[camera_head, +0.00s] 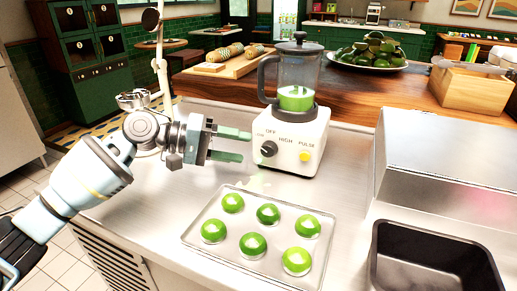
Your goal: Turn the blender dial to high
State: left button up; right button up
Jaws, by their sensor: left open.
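The blender (297,142) stands upright on the steel counter, with a white base, a dark-handled clear jar and a dark lid. Some green content sits low in the jar. On the base front are a black dial (268,149), the labels LOW, OFF, HIGH and PULSE, and a yellow button (305,156). The dial's exact pointer direction is too small to tell. My left gripper (242,145) is open, its green-tipped fingers pointing right, just left of the dial. The fingers look empty; whether they touch the base I cannot tell. My right gripper is not in view.
A metal tray (190,240) with several green domed pieces lies in front of the blender. A steel box (445,165) and a dark bin (435,262) are at right. Behind are a board with bread (232,67), a bowl of avocados (372,53) and a wooden box (470,92).

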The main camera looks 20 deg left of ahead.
aim_at(264, 151)
pick_arm(q)
jog(key=shift+x, duration=2.8)
jog(key=c, duration=1)
